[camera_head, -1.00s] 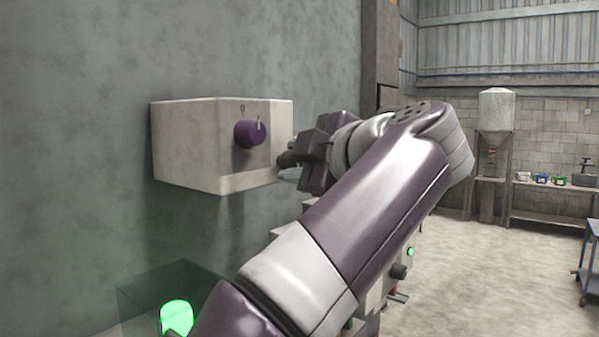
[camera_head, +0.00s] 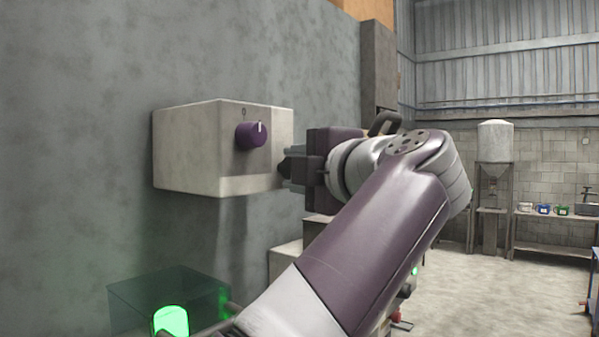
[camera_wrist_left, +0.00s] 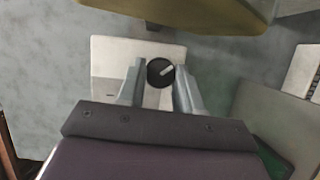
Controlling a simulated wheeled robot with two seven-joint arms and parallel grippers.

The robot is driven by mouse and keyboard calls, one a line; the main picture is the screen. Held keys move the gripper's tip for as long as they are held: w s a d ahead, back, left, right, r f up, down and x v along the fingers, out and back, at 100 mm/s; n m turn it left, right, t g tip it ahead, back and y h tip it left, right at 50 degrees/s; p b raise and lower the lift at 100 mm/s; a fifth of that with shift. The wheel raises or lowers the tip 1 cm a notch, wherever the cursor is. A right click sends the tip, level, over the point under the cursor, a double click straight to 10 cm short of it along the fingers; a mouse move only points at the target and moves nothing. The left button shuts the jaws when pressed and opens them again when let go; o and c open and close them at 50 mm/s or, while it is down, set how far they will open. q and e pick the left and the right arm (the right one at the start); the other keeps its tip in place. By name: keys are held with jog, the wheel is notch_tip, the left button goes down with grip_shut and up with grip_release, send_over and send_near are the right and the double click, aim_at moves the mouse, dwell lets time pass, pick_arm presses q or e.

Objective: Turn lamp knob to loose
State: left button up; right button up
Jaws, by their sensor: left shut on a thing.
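In the head view a pale box (camera_head: 201,150) on the wall has a purple knob (camera_head: 250,136) on its front, its white pointer upright below a small 0 mark. My left gripper (camera_head: 287,166) is at the box's right side, apart from the purple knob. In the left wrist view a dark round knob (camera_wrist_left: 160,72) with a white pointer angled up to the right is between the fingers of my left gripper (camera_wrist_left: 160,82), which is shut on it. In the head view that knob is mostly hidden at the fingertips. My right gripper is not in view.
A green-lit lamp (camera_head: 171,321) and a clear greenish case (camera_head: 150,295) are low at left. My left arm covers the lower middle. At right is open floor (camera_head: 480,295), with a tank (camera_head: 495,142) and a bench (camera_head: 550,217) behind.

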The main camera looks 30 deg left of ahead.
pick_arm(q)
jog(key=o, duration=1)
jog(key=shift+w, duration=0.1)
jog(key=shift+o, duration=0.2)
jog(key=b+v, duration=0.1)
jog(key=v, duration=1.1)
jog(key=shift+d, duration=0.25)
jog(key=shift+f, duration=0.1)
